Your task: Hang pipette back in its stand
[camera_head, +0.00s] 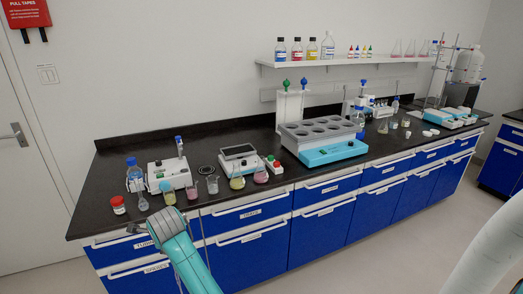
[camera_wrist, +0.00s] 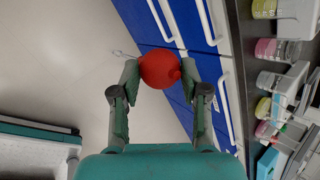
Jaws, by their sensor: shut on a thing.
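My gripper (camera_wrist: 160,78) is shut on the red rubber bulb (camera_wrist: 160,68) of a pipette in the wrist view, one finger on each side. A thin clear piece (camera_wrist: 122,53), perhaps the pipette's glass tube, shows beyond the left finger; the rest is hidden. The bulb is held over the floor in front of the blue drawers. A tall white stand (camera_head: 290,107), which looks like the pipette stand, is at the back of the bench in the head view. A green bulb (camera_head: 286,84) and a blue bulb (camera_head: 304,83) show at its top. My gripper's fingers cannot be made out in the head view.
A grey and teal block with round wells (camera_head: 322,138) stands in front of the white stand. Beakers and flasks (camera_head: 237,183) line the bench's front edge, with two white devices (camera_head: 172,176) (camera_head: 240,163) behind. A shelf (camera_head: 345,61) with bottles hangs above.

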